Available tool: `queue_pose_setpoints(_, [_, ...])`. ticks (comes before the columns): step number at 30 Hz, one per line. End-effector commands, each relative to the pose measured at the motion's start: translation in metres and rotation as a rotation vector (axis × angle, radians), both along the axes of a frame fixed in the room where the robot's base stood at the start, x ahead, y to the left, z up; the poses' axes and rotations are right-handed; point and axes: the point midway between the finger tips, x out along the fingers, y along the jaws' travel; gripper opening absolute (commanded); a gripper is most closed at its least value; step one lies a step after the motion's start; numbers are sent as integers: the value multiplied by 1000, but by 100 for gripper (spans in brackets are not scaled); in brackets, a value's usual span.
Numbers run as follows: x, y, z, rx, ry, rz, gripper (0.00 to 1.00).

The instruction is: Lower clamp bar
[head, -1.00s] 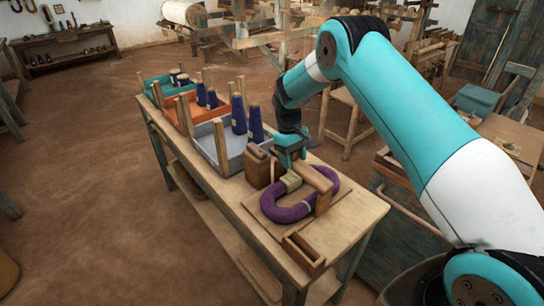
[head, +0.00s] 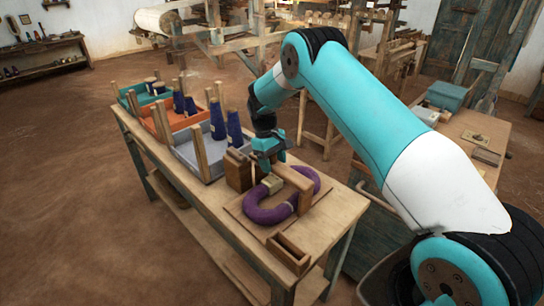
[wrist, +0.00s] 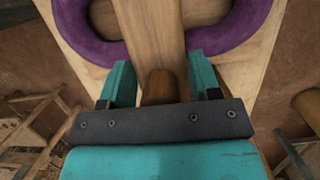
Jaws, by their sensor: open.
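The wooden clamp bar (head: 291,176) stands over the purple hank (head: 268,213) on a pale board on the bench. In the wrist view the clamp bar (wrist: 151,28) runs up the picture, with the purple hank (wrist: 252,30) curving on both sides. A rounded brown wooden end (wrist: 160,86) lies between the fingers of my gripper (wrist: 161,82). The fingers are open, with gaps visible on both sides of it. In the head view my gripper (head: 268,162) is at the bar's far end, beside a brown block (head: 238,171). Its fingertips are mostly hidden there.
A small open wooden box (head: 289,253) sits at the bench's near end. A grey tray (head: 188,158) with blue cones (head: 217,120) and upright pegs stands to the left, with orange and green trays beyond. A second table (head: 478,122) is at the right. Brown floor is clear at left.

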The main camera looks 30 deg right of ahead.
Motion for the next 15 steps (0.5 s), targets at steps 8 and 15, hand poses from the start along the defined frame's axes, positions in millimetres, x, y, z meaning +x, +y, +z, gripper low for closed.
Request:
queue_pose_setpoints(8, [11, 3, 35, 0, -6, 2, 57])
queue_pose_setpoints(15, [28, 8, 97, -1, -7, 1, 57])
